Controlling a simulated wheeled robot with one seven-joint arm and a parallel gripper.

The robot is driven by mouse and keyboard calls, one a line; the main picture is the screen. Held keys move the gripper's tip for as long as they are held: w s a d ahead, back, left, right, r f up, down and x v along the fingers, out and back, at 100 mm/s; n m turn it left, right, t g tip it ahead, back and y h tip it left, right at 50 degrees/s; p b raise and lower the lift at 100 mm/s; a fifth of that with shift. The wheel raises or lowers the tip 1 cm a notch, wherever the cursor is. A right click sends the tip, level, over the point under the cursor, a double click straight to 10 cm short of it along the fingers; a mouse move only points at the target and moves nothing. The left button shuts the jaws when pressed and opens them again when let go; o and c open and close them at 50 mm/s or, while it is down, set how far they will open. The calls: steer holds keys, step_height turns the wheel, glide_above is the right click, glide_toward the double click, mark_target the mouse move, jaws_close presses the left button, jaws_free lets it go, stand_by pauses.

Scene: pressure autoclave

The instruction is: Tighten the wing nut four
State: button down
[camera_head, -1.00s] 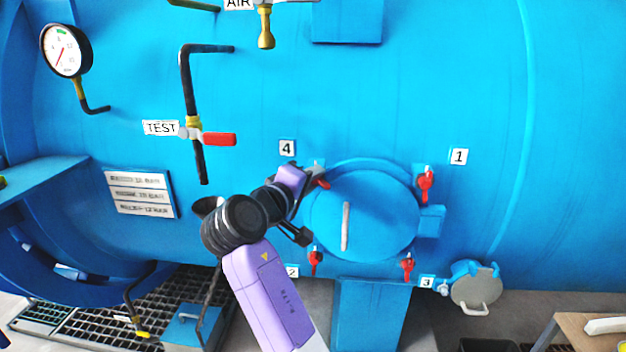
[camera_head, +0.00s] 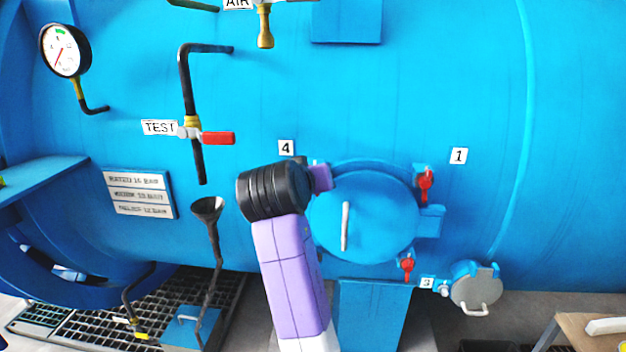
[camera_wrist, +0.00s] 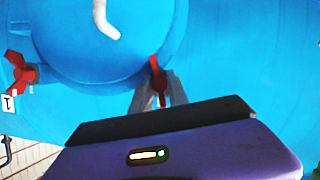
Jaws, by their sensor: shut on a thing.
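The red wing nut four (camera_wrist: 156,68) sits at the rim of the round blue door in the wrist view. My gripper (camera_wrist: 160,88) is shut on it, with one grey finger on each side. In the head view, my dark wrist covers this nut and my fingers. The label 4 (camera_head: 286,147) shows just above my wrist. The round blue door (camera_head: 385,205) has a pale handle (camera_head: 345,226) and lies flat against the vessel.
Red wing nuts stand beside label 1 (camera_head: 425,186) and label 3 (camera_head: 407,266). My arm hides the nut at label 2. A red-handled TEST valve (camera_head: 218,138) and a dark funnel (camera_head: 208,208) are left of my arm.

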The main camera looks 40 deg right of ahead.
steer(key=shift+s+f+m+t+y+b, duration=0.15)
steer(key=shift+m+t+y+b, duration=0.3)
steer(key=shift+m, duration=0.65)
steer(key=c, duration=1.3)
jaws_free()
steer(key=v, duration=0.7)
steer(key=shift+s+a+r, duration=0.2)
steer(key=shift+r, duration=0.05)
